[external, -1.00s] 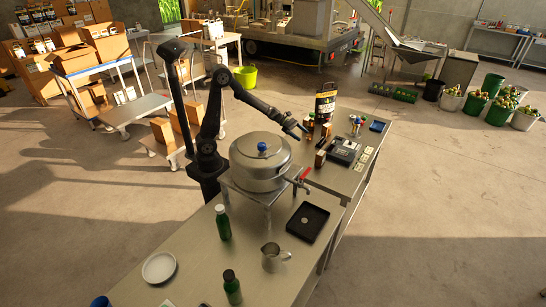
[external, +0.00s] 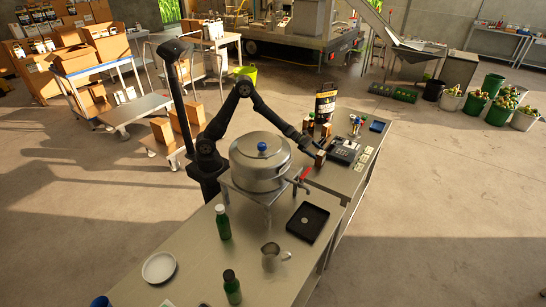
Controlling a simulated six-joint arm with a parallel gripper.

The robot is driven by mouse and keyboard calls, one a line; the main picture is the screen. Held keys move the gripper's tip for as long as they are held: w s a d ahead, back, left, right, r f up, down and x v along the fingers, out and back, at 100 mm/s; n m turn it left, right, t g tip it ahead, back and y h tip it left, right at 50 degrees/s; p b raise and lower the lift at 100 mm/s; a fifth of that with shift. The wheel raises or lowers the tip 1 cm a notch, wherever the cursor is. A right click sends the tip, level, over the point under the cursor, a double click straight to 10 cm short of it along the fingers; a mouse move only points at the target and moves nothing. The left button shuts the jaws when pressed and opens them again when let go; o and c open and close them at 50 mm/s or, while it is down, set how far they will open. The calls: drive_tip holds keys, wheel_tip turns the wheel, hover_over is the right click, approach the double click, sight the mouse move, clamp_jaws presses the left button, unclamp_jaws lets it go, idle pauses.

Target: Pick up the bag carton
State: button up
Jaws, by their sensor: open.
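Two small brown cartons stand on the far part of the steel bench, and either could be the bag carton. The nearer one (external: 320,160) stands right of the big pot, and the other (external: 326,130) stands farther back. My gripper (external: 319,153) is open at the top of the nearer carton. The jaws are tiny here and overlap the carton, so I cannot tell whether they touch it or straddle it.
The lidded steel pot (external: 260,168) with a red-handled tap (external: 304,174) stands close beside my arm. A dark device (external: 344,151) is right of the nearer carton. A black labelled pack (external: 326,104) stands behind. A black tray (external: 307,223) lies in front.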

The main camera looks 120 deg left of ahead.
sight(324, 157)
drive_tip(key=x, duration=0.5)
drive_tip(key=shift+w+a+r, duration=0.1)
drive_tip(key=shift+w+a, duration=0.1)
drive_tip(key=c, duration=1.1)
drive_tip(key=shift+c, duration=0.2)
drive_tip(key=shift+r, duration=0.15)
